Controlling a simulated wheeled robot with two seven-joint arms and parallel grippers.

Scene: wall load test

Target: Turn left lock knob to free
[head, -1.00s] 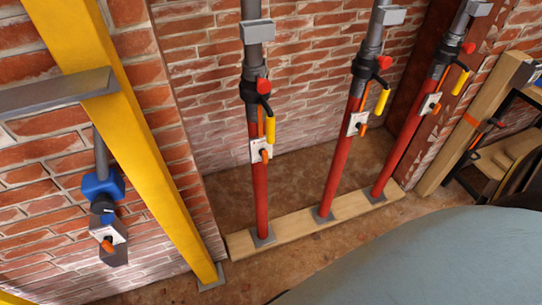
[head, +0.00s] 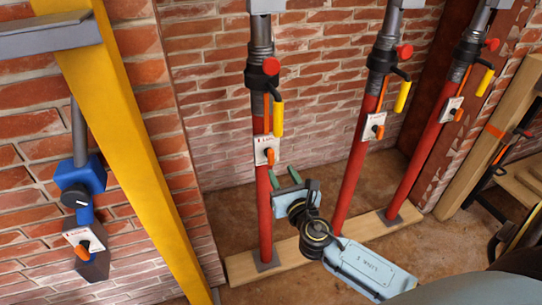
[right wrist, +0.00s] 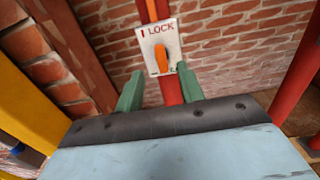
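The left red prop (head: 264,215) carries a white plate (head: 260,146) with an orange lock knob (head: 269,156). In the right wrist view the plate (right wrist: 171,43) reads "LOCK" at its top, and its orange knob (right wrist: 161,59) stands nearly upright. My right gripper (head: 284,177) is just below and to the right of this plate in the head view. Its two green fingers (right wrist: 158,85) are spread apart with nothing between them, short of the knob. One fingertip overlaps the plate's lower right edge in the wrist view; contact cannot be told. My left gripper is out of view.
Two more red props with lock plates (head: 374,126) (head: 451,109) stand to the right on a wooden board (head: 245,266). A yellow post (head: 135,130) stands left, beside a blue fixture (head: 80,180) with its own orange knob. Brick wall lies behind.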

